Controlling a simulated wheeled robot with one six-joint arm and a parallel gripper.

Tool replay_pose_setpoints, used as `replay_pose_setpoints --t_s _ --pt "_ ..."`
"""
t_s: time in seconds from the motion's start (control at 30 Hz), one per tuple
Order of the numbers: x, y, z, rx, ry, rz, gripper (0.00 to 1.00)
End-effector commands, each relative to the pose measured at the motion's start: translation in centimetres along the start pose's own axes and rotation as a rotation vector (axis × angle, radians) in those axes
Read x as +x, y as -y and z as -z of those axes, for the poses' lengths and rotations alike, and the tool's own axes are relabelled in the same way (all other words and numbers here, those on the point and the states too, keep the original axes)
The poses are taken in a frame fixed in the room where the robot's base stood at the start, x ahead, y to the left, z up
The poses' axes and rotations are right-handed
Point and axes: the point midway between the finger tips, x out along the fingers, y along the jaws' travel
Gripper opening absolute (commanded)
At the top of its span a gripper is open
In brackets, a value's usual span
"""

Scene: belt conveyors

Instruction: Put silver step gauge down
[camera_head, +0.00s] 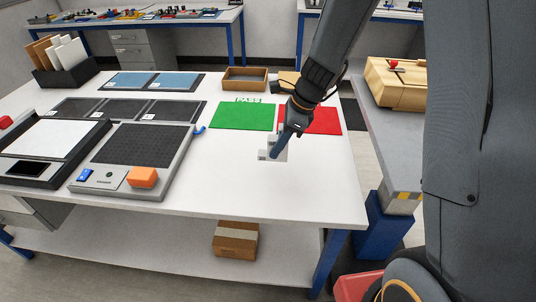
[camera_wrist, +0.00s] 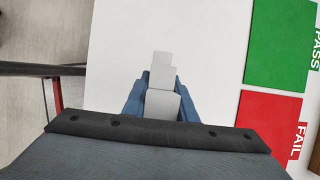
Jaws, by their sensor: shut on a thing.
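The silver step gauge (camera_head: 266,154) is a small light-grey stepped block at my gripper, over the white table top. In the wrist view the step gauge (camera_wrist: 161,80) sits between the two blue fingers, its narrower steps reaching beyond the tips. My gripper (camera_head: 279,145) is shut on it, also in the wrist view (camera_wrist: 160,95). The gripper hides part of the gauge in the head view. I cannot tell whether the gauge touches the table. The green PASS mat (camera_head: 243,116) and red FAIL mat (camera_head: 324,121) lie just behind; the gauge is over neither.
A grey device (camera_head: 146,143) with an orange block (camera_head: 142,177) stands left on the white table (camera_head: 225,190). Black mats, blue-topped trays and a brown tray (camera_head: 245,79) lie behind. A wooden box (camera_head: 397,81) stands on the right conveyor. The table's front middle is clear.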

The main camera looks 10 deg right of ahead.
Motion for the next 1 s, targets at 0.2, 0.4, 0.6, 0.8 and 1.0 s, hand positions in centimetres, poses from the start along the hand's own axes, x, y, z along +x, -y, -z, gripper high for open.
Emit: replay_pose_setpoints --t_s 0.2,0.4,0.6,0.8,1.0 --pt "2.1 0.0 0.8 -0.003 0.0 -0.001 0.0" --pt "4.6 -0.1 1.8 -0.003 -0.001 -0.003 0.0" --pt "5.9 0.0 2.2 -0.005 0.0 -0.001 0.0" --pt "5.9 0.0 2.2 -0.006 0.0 0.0 0.0" --pt "6.2 0.0 2.4 -0.005 0.0 -0.001 0.33"
